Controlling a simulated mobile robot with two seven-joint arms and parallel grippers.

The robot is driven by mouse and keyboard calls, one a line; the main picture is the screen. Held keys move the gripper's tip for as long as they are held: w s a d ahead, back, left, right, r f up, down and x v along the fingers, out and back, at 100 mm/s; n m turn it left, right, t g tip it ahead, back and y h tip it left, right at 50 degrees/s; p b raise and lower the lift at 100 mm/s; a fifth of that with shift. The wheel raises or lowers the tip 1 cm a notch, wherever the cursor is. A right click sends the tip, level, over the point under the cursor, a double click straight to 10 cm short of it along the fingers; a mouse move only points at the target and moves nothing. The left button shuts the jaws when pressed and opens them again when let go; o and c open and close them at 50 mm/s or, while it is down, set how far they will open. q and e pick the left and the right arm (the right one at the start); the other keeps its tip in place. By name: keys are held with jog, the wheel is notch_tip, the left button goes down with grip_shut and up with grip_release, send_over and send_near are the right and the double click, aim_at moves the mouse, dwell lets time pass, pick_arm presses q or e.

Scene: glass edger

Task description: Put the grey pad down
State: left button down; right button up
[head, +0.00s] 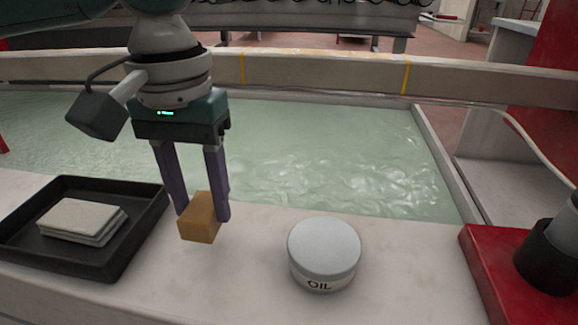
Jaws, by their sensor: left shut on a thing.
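My left gripper (203,214) points down over the pale ledge. It is shut on an orange-brown block (200,228), which sits between its two purple fingers. I cannot tell whether the block touches the ledge or hangs just above it. A small stack of flat grey pads (82,217) lies in a black tray (108,262) to the left of the gripper. No grey pad is in the left gripper. My right gripper is not in view.
A round white tub marked OIL (324,250) stands on the ledge (235,285) right of the block. A red base (490,262) with a dark cylinder (548,258) is at far right. Behind lies a trough of greenish water (330,160). The ledge between block and tub is clear.

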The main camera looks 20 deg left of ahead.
aim_at(202, 206)
pick_arm(q)
notch_tip(202, 206, down, 4)
jog(key=shift+f+b, duration=0.1)
jog(key=shift+b, duration=0.55)
jog(key=shift+c, duration=1.8)
grip_release()
